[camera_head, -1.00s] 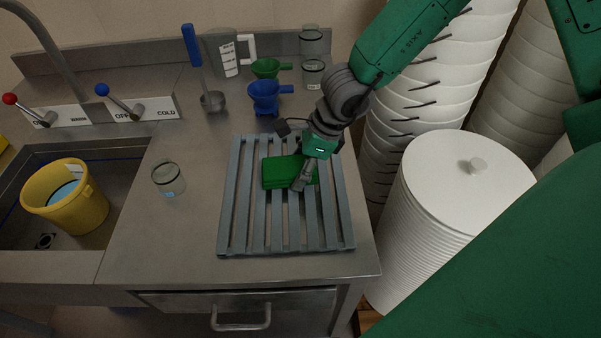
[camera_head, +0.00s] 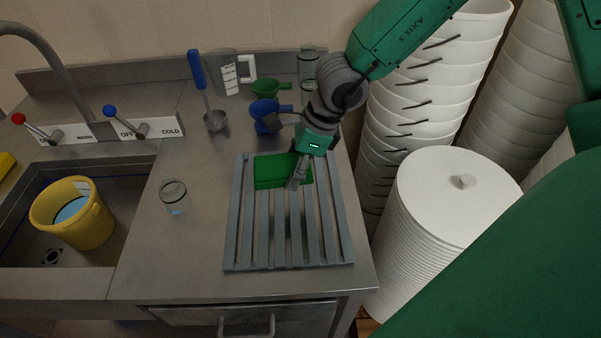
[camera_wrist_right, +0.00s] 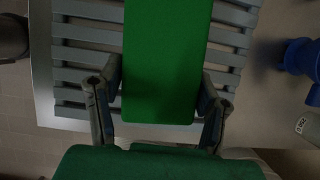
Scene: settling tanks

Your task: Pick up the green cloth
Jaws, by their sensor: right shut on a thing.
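The green cloth (camera_head: 272,173) is a folded rectangular pad at the far part of the grey slatted rack (camera_head: 266,236) in the head view. In the right wrist view the cloth (camera_wrist_right: 167,62) lies between the two fingers of my right gripper (camera_wrist_right: 158,108). In the head view my right gripper (camera_head: 298,174) is over the right side of the cloth and shut on it. I cannot tell whether the cloth is clear of the slats. My left gripper is not in view.
The sink holds a yellow bucket (camera_head: 92,222). White stacked tubs (camera_head: 425,95) are on the right.

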